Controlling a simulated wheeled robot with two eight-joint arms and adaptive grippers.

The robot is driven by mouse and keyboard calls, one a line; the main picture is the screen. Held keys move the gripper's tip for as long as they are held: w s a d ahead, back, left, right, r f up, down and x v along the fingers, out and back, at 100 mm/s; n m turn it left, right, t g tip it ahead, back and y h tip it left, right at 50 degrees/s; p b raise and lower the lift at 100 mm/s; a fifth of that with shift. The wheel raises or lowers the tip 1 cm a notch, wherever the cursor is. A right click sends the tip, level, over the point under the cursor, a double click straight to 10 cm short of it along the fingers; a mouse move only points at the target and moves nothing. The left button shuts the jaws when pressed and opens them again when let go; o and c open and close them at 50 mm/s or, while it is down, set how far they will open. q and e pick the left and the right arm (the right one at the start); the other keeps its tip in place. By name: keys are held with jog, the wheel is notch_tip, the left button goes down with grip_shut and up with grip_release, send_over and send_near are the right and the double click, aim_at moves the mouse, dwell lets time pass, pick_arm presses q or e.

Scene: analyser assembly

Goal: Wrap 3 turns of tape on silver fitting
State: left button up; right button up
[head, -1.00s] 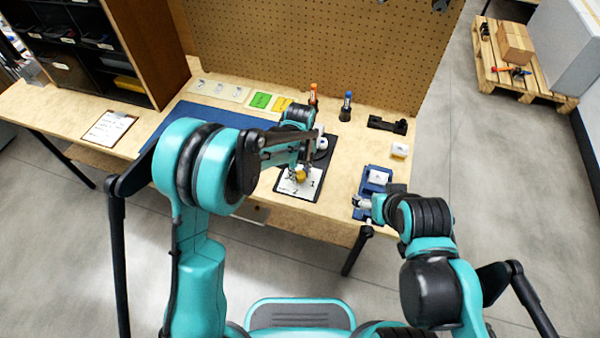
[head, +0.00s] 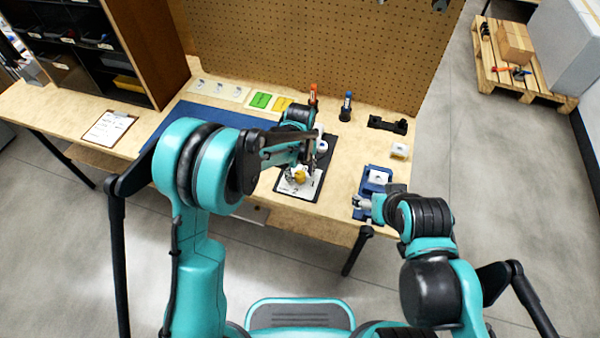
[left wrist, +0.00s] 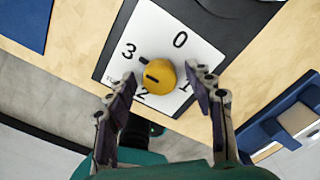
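A yellow knob (left wrist: 160,77) sits on a white dial card (left wrist: 178,30) marked 0, 1, 2 and 3. A black pointer at the knob's edge is on the side of the 3. My left gripper (left wrist: 162,84) is open, with its fingers on both sides of the knob and apart from it in the left wrist view. In the head view the left gripper (head: 303,166) is above the knob (head: 299,176). My right gripper (head: 363,205) is at the blue fixture (head: 367,187), which bears a white piece (head: 378,176). Its fingers are too small to read. I cannot identify a silver fitting.
Behind the dial, a white round item (head: 322,145) lies on a black mat. An orange-topped bottle (head: 313,97) and a blue-topped bottle (head: 347,104) stand near the pegboard (head: 320,45). A black holder (head: 388,125) and white block (head: 399,150) are at right.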

aim_at(299, 175)
pick_arm(q)
notch_tip(299, 175, up, 12)
dwell(0.6)
dwell(0.4)
jog(key=s+a+r+n+t, duration=0.3)
jog(key=s+a+r+n, duration=0.55)
jog(key=n, duration=0.55)
jog(key=s+a+f+n+t, duration=0.3)
jog(key=s+a+n, duration=0.6)
jog(key=n, duration=0.7)
jog(key=shift+s+a+n+t, duration=0.15)
jog(key=shift+s+n+t, duration=0.15)
jog(key=shift+s+t, duration=0.4)
